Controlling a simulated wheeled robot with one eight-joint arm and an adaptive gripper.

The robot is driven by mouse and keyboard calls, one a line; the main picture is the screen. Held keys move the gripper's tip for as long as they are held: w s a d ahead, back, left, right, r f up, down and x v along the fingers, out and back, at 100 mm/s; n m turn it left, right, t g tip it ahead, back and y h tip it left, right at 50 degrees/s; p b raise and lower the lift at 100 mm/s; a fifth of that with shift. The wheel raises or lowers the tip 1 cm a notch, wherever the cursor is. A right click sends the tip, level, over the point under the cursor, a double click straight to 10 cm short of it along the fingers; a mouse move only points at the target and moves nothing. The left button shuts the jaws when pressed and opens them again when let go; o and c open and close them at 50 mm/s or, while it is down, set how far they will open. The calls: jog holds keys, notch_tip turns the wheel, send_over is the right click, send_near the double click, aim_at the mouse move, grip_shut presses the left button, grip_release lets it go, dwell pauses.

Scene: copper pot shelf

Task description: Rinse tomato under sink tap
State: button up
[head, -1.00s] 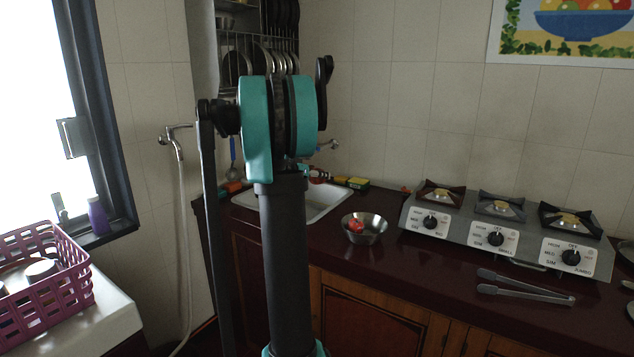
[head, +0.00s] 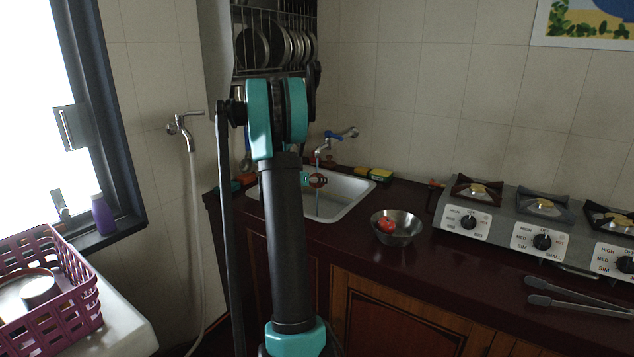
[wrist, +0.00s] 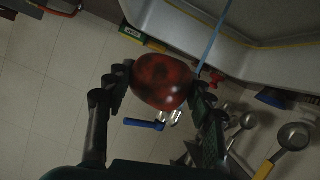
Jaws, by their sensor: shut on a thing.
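My gripper (head: 310,179) is over the sink basin (head: 349,199), mostly hidden behind my arm in the head view. It is shut on a dark red tomato (head: 320,181). In the wrist view the tomato (wrist: 160,82) sits between the two fingers. The sink tap (head: 322,153) has a blue handle and stands just above the tomato. A thin bluish water stream (head: 317,207) shows below the tomato, and in the wrist view the stream (wrist: 212,42) runs to the tomato's right edge by a finger. I cannot tell whether it touches the tomato.
A metal bowl (head: 405,231) with another red tomato (head: 387,225) stands right of the sink. A sponge (head: 381,175) lies behind the basin. The stove (head: 490,231) and tongs (head: 575,303) are on the right counter. A purple basket (head: 75,310) is at lower left.

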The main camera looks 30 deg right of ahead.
jog(key=w+d+f, duration=0.2)
jog(key=w+d, duration=0.3)
jog(key=w, duration=0.5)
jog(key=shift+w+d+f, duration=0.2)
jog(key=shift+w+d, duration=0.1)
jog(key=shift+w, duration=0.05)
dwell(0.6)
jog(key=shift+s+d, duration=0.1)
jog(key=shift+d, duration=0.1)
jog(key=shift+s+d, duration=0.15)
jog(key=shift+d, duration=0.2)
jog(key=shift+a, duration=0.2)
jog(key=shift+w+a, duration=0.25)
jog(key=shift+a, duration=0.1)
jog(key=shift+d, duration=0.15)
dwell(0.4)
jog(key=shift+s+d, duration=0.25)
jog(key=shift+d, duration=0.15)
